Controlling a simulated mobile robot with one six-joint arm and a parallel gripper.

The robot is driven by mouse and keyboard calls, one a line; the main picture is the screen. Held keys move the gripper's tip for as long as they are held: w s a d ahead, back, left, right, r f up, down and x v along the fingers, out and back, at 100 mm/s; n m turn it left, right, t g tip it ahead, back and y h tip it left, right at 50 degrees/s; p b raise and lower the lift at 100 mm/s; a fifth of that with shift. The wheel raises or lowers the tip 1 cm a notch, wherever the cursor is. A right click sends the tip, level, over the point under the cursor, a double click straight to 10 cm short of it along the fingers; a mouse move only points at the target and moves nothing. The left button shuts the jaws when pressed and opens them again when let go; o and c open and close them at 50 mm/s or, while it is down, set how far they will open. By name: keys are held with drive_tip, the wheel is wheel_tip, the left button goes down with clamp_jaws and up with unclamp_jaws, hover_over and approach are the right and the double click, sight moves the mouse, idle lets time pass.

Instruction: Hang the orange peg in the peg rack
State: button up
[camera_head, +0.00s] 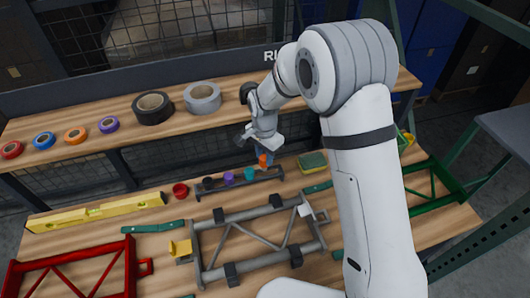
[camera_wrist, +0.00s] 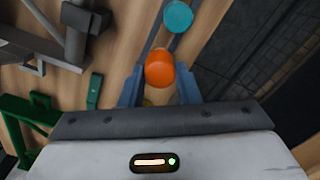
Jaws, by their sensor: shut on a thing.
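The orange peg (camera_head: 263,161) is between the fingers of my gripper (camera_head: 264,155), at the right end of the peg rack (camera_head: 271,177). In the wrist view the round orange peg (camera_wrist: 159,68) sits between the two blue fingertips, and my gripper (camera_wrist: 159,86) is shut on it. The rack is a low dark rail on the bench. It carries a black peg (camera_head: 208,183), a purple peg (camera_head: 228,178) and a teal peg (camera_head: 249,174). The teal peg also shows just beyond the orange one in the wrist view (camera_wrist: 178,16). I cannot tell whether the orange peg touches the rack.
A red cup-like piece (camera_head: 180,190) stands left of the rack. A green and yellow sponge (camera_head: 312,162) lies to its right. A grey frame (camera_head: 255,235) lies in front. A shelf with tape rolls (camera_head: 153,107) runs behind. A yellow level (camera_head: 97,212) lies at left.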

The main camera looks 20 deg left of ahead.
drive_tip(key=shift+f+b, duration=1.45)
drive_tip(key=shift+f, duration=0.6)
drive_tip(key=o, duration=1.1)
drive_tip(key=shift+c, duration=0.2)
drive_tip(key=shift+r, duration=0.1)
wheel_tip(320, 180, up, 8)
drive_tip(key=shift+f+b, duration=0.15)
drive_tip(key=shift+b, duration=0.4)
